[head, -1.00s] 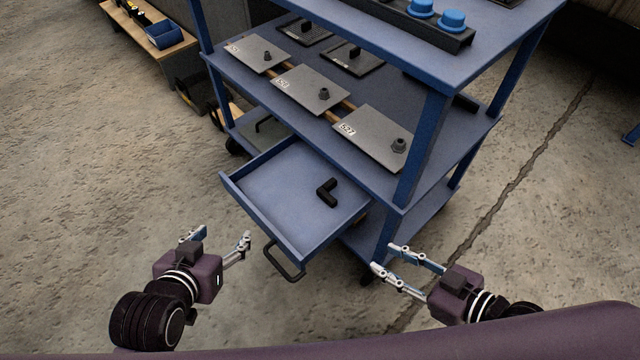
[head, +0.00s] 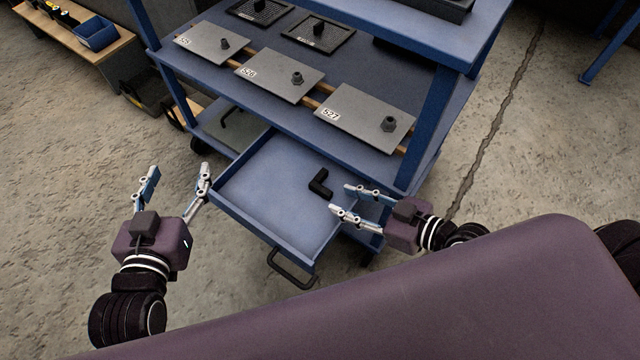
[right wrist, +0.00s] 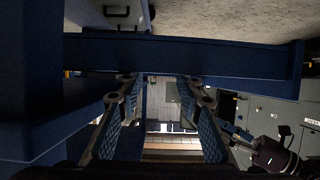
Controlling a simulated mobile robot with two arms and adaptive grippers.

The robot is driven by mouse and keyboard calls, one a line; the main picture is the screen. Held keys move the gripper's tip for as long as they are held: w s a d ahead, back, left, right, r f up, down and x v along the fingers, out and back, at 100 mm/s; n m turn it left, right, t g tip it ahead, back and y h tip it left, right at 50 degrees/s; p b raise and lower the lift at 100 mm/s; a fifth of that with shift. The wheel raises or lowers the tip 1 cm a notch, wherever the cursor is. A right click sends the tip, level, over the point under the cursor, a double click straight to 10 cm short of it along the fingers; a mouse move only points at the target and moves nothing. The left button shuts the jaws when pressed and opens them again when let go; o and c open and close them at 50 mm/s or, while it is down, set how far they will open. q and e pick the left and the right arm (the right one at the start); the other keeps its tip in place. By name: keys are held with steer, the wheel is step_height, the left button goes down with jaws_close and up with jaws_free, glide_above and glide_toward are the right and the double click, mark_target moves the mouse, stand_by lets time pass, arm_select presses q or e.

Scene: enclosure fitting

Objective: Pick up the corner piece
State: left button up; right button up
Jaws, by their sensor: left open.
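The corner piece is a small black L-shaped part (head: 320,183) lying in the open blue drawer (head: 262,207) in the head view, near the drawer's right side. My right gripper (head: 341,198) is open and empty, its fingertips close to the right of the corner piece in the picture; I cannot tell its height. In the right wrist view its two fingers (right wrist: 165,100) stand apart with nothing between them, and the corner piece cannot be made out. My left gripper (head: 177,172) is open and empty over the floor, left of the drawer.
The blue cart's shelf (head: 200,75) above the drawer holds grey plates (head: 365,117) with black knobs. A cart post (head: 428,130) stands right of the drawer, near my right gripper. A drawer handle (head: 290,270) sticks out in front.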

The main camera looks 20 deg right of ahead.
mark_target(326, 191)
steer(key=x, duration=0.2)
steer(key=b+x, duration=0.1)
steer(key=x, duration=0.2)
steer(key=shift+w+d, duration=0.15)
steer(key=shift+w, duration=0.2)
steer(key=shift+w+a+f, duration=0.25)
steer(key=shift+w+a, duration=0.05)
steer(key=shift+w, duration=0.05)
arm_select(q)
step_height(326, 191, up, 6)
steer(key=w+d+t, duration=0.1)
steer(key=t, duration=0.2)
steer(key=shift+w+r+h, duration=0.15)
steer(key=shift+r+h, duration=0.05)
steer(key=shift+h, duration=0.2)
arm_select(e)
steer(key=shift+c, duration=0.5)
jaws_close()
arm_select(q)
steer(key=shift+d, duration=0.1)
steer(key=shift+f, duration=0.1)
arm_select(e)
steer(key=shift+r, duration=0.1)
